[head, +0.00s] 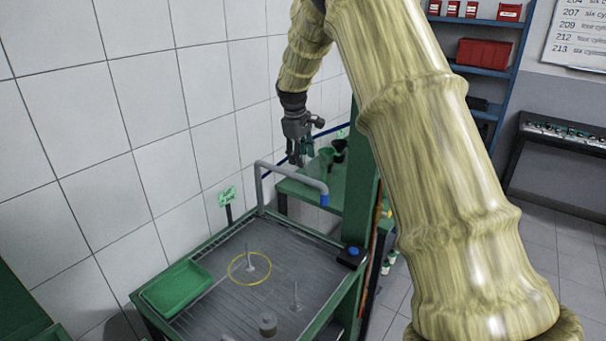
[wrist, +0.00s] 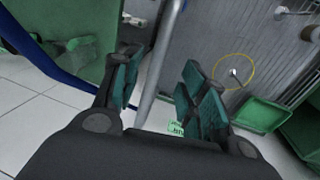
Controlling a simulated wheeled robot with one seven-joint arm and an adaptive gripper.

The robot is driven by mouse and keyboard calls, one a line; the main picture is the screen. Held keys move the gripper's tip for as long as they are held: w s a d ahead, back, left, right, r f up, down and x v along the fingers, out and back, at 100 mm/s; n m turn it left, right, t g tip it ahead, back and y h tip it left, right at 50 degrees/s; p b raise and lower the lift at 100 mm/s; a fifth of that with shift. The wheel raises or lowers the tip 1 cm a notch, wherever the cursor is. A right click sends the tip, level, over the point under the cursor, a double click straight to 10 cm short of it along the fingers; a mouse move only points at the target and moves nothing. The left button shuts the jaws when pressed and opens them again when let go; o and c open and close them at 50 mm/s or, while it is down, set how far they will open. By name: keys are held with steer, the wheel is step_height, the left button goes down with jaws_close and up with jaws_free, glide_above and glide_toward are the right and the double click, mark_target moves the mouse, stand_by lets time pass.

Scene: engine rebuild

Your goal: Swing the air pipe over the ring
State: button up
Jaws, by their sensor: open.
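The air pipe (head: 296,176) is a grey bent tube with a blue tip (head: 324,200). It rises from the back edge of the bench and its arm reaches to the right in the head view. In the wrist view the pipe (wrist: 158,70) runs between my open fingers, but I cannot tell whether they touch it. The yellow ring (head: 234,279) is a thin circle on the bench top around a small upright pin; it also shows in the wrist view (wrist: 253,73). My gripper (head: 298,158) is open, above and behind the pipe's arm. The pipe's tip is well right of the ring.
A green sign (head: 227,196) stands at the back edge. A green post (head: 362,190) rises right of the pipe. A tiled wall is close behind.

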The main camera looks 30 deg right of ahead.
mark_target(303, 177)
steer(key=f, duration=0.2)
steer(key=w+f+p, duration=0.1)
steer(key=f, duration=0.1)
steer(key=d+f+p, duration=0.1)
steer(key=f, duration=0.2)
steer(key=shift+w+d, duration=0.1)
steer(key=shift+w, duration=0.2)
steer(key=shift+s+f+p, duration=0.3)
steer(key=shift+f+p, duration=0.05)
steer(key=shift+f, duration=0.1)
steer(key=shift+w+d+f, duration=0.1)
steer(key=shift+w+f, duration=0.2)
steer(key=shift+f, duration=0.2)
steer(key=shift+s+r, duration=0.1)
steer(key=shift+s, duration=0.05)
jaws_close()
